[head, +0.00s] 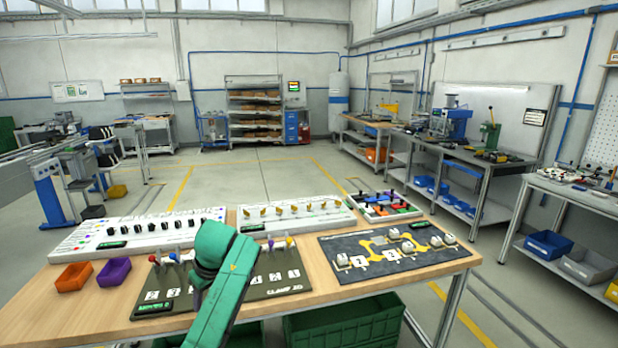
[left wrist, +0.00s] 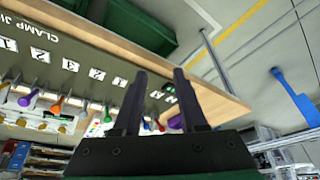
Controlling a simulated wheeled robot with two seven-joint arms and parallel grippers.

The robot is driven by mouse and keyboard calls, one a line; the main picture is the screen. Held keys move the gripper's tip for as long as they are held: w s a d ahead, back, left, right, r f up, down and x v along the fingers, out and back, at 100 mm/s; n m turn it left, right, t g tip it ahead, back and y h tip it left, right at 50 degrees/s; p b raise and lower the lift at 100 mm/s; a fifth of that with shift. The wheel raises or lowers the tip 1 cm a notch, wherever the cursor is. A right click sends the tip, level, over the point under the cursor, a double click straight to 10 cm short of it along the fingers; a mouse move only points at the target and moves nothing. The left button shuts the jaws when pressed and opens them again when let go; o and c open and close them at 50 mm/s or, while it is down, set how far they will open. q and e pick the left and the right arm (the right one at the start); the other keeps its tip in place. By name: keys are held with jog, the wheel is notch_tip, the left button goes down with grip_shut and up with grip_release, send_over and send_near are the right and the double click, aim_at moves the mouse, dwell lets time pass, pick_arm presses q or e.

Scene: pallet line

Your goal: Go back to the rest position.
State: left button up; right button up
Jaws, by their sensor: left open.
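My left arm, green, rises from the bottom of the head view and crosses the dark clamp board (head: 264,262). My left gripper is hidden behind it there. In the left wrist view my left gripper (left wrist: 160,73) shows two dark fingers, apart and with nothing between them. The clamp board (left wrist: 82,56) lies beyond the fingers in that view, with numbered labels and a row of coloured clamp handles. I cannot tell how high the fingers are above it. My right gripper is in neither view.
Green crates (head: 345,322) sit below the front edge. Open floor lies beyond the table.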

pick_arm(q)
jog(key=s+f+m+h, duration=0.15)
jog(key=s+f, duration=0.25)
jog(key=f, duration=0.8)
jog(key=s+f+m+g, duration=0.1)
jog(key=s+f+m, duration=0.3)
jog(key=f, duration=0.7)
jog(key=s+f+m+h, duration=0.15)
jog(key=s+f, duration=0.35)
jog(key=f, duration=0.7)
jog(key=s+f+m, duration=0.2)
jog(key=s+f, duration=0.3)
jog(key=s, duration=0.6)
jog(key=s+a+f+m, duration=0.1)
jog(key=s+f, duration=0.5)
jog(key=s, duration=0.6)
jog(key=s+f+m, duration=0.3)
jog(key=s+f, duration=0.2)
jog(key=s, duration=0.6)
jog(key=shift+s+a+f+h, duration=0.15)
jog(key=shift+s+f+h, duration=0.15)
jog(key=shift+h, duration=0.1)
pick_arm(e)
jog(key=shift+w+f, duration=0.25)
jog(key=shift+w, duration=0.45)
pick_arm(q)
jog(key=shift+w, duration=0.1)
